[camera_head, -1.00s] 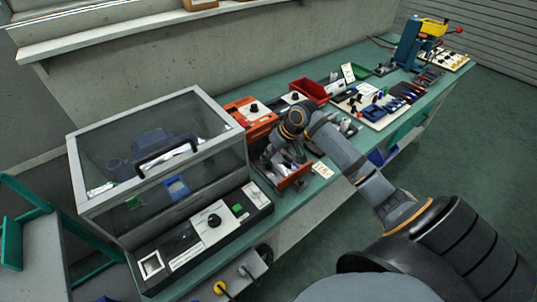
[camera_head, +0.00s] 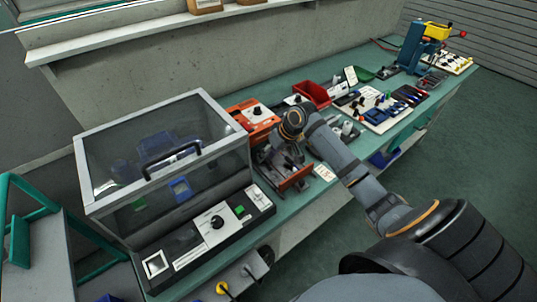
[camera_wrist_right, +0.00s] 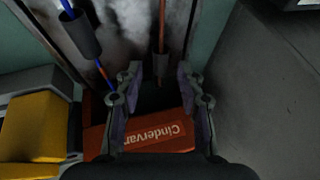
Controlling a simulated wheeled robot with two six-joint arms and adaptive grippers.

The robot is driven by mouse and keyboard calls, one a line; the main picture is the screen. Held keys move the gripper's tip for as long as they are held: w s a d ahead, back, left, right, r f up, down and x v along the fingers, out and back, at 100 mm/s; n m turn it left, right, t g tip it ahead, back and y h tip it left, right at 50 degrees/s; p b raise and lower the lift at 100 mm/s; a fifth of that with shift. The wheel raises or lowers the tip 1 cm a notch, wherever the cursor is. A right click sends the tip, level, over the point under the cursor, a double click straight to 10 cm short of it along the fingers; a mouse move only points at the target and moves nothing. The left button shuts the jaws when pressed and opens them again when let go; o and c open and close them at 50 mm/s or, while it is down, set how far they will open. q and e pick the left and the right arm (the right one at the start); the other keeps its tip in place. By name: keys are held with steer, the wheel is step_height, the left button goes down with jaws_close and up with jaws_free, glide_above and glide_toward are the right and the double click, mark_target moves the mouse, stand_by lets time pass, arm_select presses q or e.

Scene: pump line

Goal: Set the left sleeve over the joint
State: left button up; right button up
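My right gripper (camera_wrist_right: 160,85) points down at the bench, its two fingers apart. Between the fingertips is a dark sleeve (camera_wrist_right: 160,68) on a thin orange-red wire; I see no clear contact. A larger dark sleeve (camera_wrist_right: 80,35) sits to the left, around a wire (camera_wrist_right: 104,74) that is blue with orange parts. Exactly where the joint lies is unclear. In the head view my right gripper (camera_head: 286,160) is over a small fixture (camera_head: 297,178) with an orange-red front; the sleeves are too small to make out there. My left gripper is not in view.
An orange-red bar lettered "Cindervan…" (camera_wrist_right: 160,133) lies under the fingers, with a yellow block (camera_wrist_right: 35,125) to the left. A clear-lidded case (camera_head: 165,150) stands left of the arm. An orange box (camera_head: 254,118) and red bin (camera_head: 312,94) stand behind.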

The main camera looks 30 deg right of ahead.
steer(key=v, duration=1.2)
stand_by(0.3)
